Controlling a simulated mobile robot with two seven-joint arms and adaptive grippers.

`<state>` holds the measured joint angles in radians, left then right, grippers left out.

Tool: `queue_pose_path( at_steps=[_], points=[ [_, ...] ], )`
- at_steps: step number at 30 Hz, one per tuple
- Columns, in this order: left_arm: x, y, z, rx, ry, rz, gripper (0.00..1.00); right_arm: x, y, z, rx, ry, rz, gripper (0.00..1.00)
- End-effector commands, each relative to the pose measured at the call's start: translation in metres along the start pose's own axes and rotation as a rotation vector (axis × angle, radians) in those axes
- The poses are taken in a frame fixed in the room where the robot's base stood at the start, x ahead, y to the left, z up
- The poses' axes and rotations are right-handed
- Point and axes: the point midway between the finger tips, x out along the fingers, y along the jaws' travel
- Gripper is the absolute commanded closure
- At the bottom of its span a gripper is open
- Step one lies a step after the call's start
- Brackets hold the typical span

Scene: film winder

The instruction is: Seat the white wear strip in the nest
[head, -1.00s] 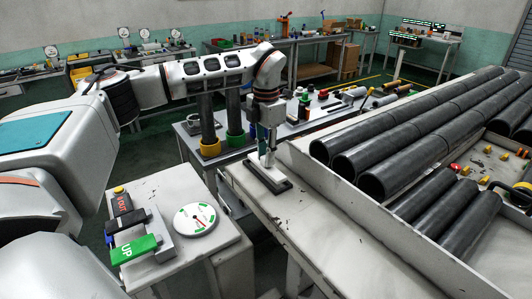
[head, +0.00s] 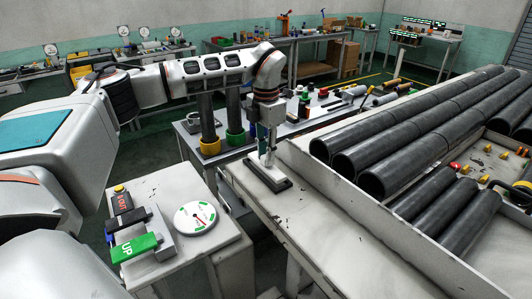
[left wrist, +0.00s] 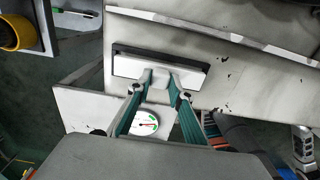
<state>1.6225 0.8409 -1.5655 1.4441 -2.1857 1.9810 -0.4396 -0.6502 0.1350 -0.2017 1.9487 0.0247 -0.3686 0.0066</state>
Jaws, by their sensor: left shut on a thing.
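The white wear strip (head: 266,173) lies at the dark nest (head: 286,185) near the left end of the long pale bench. In the left wrist view the strip (left wrist: 130,67) lies lengthwise along the black-edged nest (left wrist: 120,48), inside its outline; I cannot tell whether it is fully down. My left gripper (head: 268,160) points down over the strip. In the left wrist view its fingertips (left wrist: 160,80) are close together, shut on the middle of the strip. The fingers hide part of the strip's near edge. My right gripper is not in view.
A pale cabinet (head: 225,245) at front left carries a round dial (head: 195,217) and a green UP lever (head: 135,247). Long black rollers (head: 400,150) lie in a walled tray to the right of the nest. Bare bench top (head: 320,225) lies in front.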

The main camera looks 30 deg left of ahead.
Motion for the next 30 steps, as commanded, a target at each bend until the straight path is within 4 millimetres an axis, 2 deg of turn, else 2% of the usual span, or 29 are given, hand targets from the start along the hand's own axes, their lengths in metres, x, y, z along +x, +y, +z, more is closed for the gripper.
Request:
queue_pose_path(
  at_steps=[26,27,29,30],
  points=[
    [0.021,0.0,0.0,0.0,0.001,0.0,1.0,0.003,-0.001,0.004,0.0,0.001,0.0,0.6],
    [0.02,0.0,0.0,0.0,0.0,0.0,0.72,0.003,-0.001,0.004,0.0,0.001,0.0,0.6],
    [0.02,0.0,0.0,0.0,0.0,0.0,0.6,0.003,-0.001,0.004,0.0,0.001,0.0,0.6],
    [0.02,0.0,0.0,0.0,0.0,0.0,0.6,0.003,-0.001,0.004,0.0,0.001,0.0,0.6]
  ],
)
